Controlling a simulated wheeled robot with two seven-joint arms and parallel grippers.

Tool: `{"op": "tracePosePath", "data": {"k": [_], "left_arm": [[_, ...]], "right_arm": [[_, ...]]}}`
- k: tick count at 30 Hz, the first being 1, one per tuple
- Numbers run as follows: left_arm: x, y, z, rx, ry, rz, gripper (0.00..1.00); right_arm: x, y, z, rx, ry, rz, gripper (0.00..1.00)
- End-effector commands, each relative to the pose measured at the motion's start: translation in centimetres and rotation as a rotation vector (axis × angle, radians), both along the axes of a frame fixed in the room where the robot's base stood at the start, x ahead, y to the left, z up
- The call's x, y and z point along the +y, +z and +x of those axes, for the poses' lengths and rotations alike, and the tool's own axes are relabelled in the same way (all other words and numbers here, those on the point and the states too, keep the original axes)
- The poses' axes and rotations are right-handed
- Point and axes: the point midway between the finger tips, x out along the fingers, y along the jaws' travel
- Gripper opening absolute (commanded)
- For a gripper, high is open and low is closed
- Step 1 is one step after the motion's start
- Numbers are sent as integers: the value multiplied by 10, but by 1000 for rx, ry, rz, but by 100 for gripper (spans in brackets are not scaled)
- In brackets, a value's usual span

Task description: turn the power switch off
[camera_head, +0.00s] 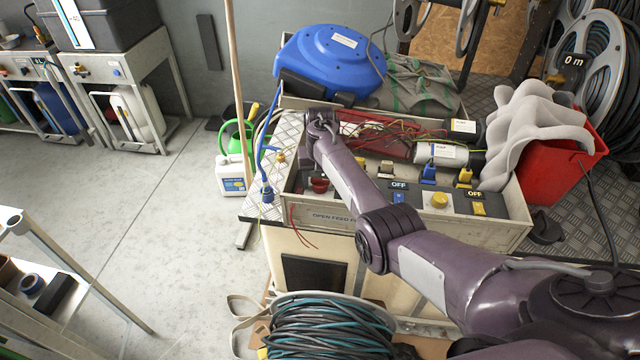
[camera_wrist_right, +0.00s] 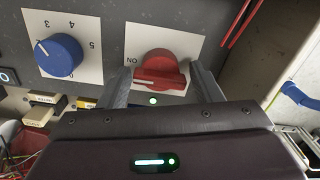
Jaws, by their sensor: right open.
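The power switch is a red rotary knob (camera_wrist_right: 160,70) on a white plate in the right wrist view. The plate's visible lettering reads ON, upside down. A white line on the knob lies roughly level, toward the left. A small green light glows beside the knob. My right gripper (camera_wrist_right: 162,76) is open, its two fingers on either side of the knob; I cannot tell whether they touch it. In the head view my right gripper (camera_head: 319,122) is at the left end of the grey box, its fingers hard to see. My left gripper is not in view.
A blue numbered dial (camera_wrist_right: 59,55) sits beside the switch. The grey box (camera_head: 335,217) holds a yellow knob (camera_head: 438,200), OFF labels and loose wires. A blue hose reel (camera_head: 330,60) stands behind, a red bucket (camera_head: 560,160) at right.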

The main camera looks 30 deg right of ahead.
Motion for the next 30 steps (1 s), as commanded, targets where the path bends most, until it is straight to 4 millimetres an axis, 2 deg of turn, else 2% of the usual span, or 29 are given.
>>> {"op": "tracePosePath", "data": {"k": [5, 13, 23, 30], "left_arm": [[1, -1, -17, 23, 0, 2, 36], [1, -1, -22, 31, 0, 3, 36], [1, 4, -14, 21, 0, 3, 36], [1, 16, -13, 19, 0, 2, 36]], "right_arm": [[0, 1, 0, 0, 0, 0, 59], [0, 1, 0, -1, 0, 0, 26], [0, 2, 0, -1, 50, 0, 26], [0, 3, 0, 0, 202, -1, 26]]}}
